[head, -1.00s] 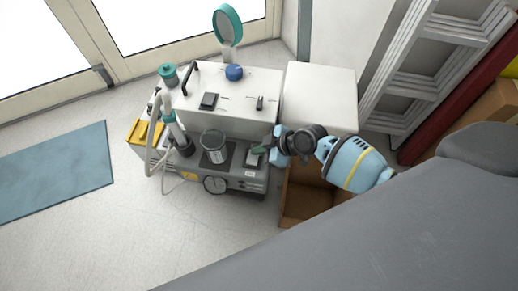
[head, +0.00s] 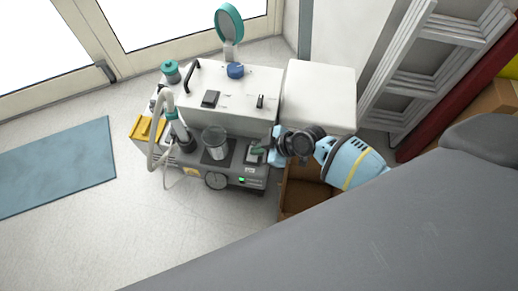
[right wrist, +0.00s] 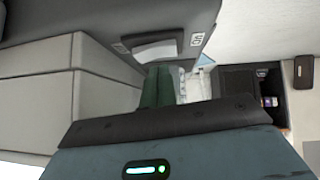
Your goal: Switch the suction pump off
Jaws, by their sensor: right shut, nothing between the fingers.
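The suction pump is a grey unit (head: 190,175) at the front of the white cabinet, with a clear jar (head: 215,143) and a round gauge (head: 216,181). A pale rocker switch (head: 252,158) sits at the pump's right end; in the right wrist view it shows as a rocker (right wrist: 155,50) in a grey panel beside a small label. My right gripper (head: 259,151) is shut and empty, its green fingertips at the switch; I cannot tell whether they touch it. They partly hide it in the right wrist view (right wrist: 160,85). A green light (head: 241,180) glows on the pump's front. My left gripper is not in view.
The white cabinet top (head: 238,95) behind carries a black switch (head: 210,99) and a blue knob (head: 235,71). A hose (head: 155,140) stands at the left. An open brown box (head: 300,198) lies right of the pump, and a ladder (head: 435,60) stands farther right. The floor in front is clear.

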